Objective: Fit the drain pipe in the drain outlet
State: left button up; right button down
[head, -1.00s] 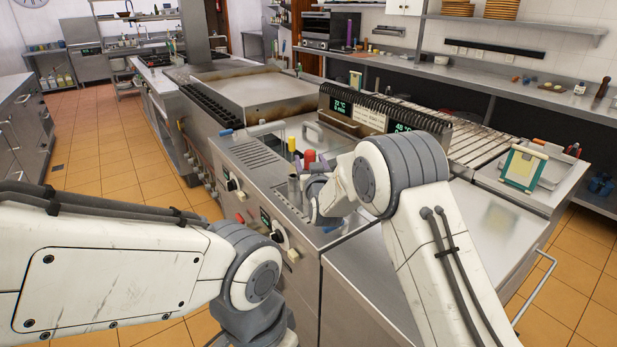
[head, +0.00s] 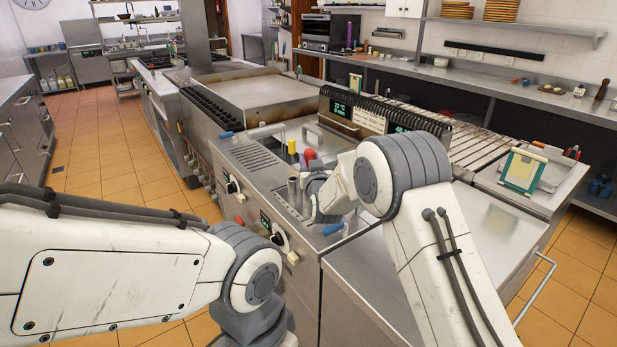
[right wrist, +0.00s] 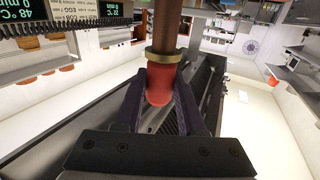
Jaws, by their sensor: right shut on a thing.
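In the right wrist view, my right gripper (right wrist: 158,98) is shut on the red end of the drain pipe (right wrist: 166,46). The pipe is brown with a brass collar just above the red end, and it runs out of the top of that view. My left gripper is outside the views.
A yellow cylinder (head: 291,146) shows near my right wrist. A ribbed guard with displays (head: 372,119) stands behind. The steel counter (head: 485,222) at right is mostly clear.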

jog(key=shift+r+p, duration=1.1)
jog(key=shift+r, duration=1.85)
jog(key=shift+f, duration=0.1)
